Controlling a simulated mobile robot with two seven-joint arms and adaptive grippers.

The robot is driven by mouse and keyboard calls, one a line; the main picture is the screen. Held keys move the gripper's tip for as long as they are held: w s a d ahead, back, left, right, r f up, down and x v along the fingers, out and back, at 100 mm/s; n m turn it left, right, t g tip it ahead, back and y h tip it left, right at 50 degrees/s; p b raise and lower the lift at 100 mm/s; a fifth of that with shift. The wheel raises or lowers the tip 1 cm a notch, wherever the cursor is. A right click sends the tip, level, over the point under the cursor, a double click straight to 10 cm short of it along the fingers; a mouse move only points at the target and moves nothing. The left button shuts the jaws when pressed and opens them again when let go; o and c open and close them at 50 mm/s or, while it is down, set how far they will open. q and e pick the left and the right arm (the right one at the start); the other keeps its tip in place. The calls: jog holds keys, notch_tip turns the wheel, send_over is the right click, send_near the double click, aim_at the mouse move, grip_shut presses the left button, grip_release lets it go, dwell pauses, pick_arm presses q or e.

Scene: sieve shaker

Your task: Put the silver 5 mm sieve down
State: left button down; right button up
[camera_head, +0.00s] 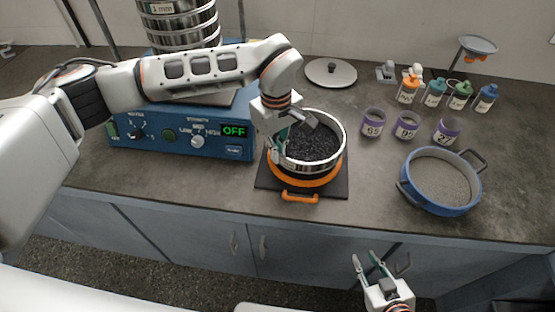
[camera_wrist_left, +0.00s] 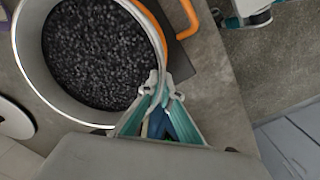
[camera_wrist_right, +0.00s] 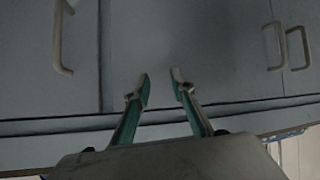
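The silver sieve (camera_head: 318,168), full of black granules, sits over an orange pan (camera_head: 312,182) on a dark square plate (camera_head: 266,178). I cannot tell whether it rests fully on the pan. My left gripper (camera_head: 281,147) is shut on the left side of its rim. In the left wrist view the fingertips (camera_wrist_left: 164,88) pinch the silver sieve's wall (camera_wrist_left: 28,50). The size label is not readable. My right gripper (camera_head: 366,258) is open and empty in front of the counter; the right wrist view shows its parted fingers (camera_wrist_right: 161,82) before the cabinet doors.
A blue shaker base (camera_head: 225,150) showing OFF carries stacked sieves (camera_head: 180,25) at left. Counter (camera_head: 375,215) is clear between plate and blue pan.

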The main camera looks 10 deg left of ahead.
pick_arm(q)
notch_tip(320, 180, down, 4)
jog(key=shift+r, duration=0.2)
pick_arm(e)
jog(key=shift+s+f, duration=0.15)
jog(key=shift+f, duration=0.1)
pick_arm(q)
jog(key=c, duration=2.3)
grip_release()
jog(key=shift+f, duration=0.15)
pick_arm(e)
jog(key=shift+r, duration=0.15)
pick_arm(q)
jog(key=shift+r, duration=0.4)
notch_tip(320, 180, up, 12)
jog(key=shift+s+a+f+b, duration=0.1)
jog(key=shift+s+f+b, duration=0.1)
jog(key=shift+b, duration=0.15)
pick_arm(e)
jog(key=shift+f, duration=0.55)
jog(key=shift+r, duration=0.1)
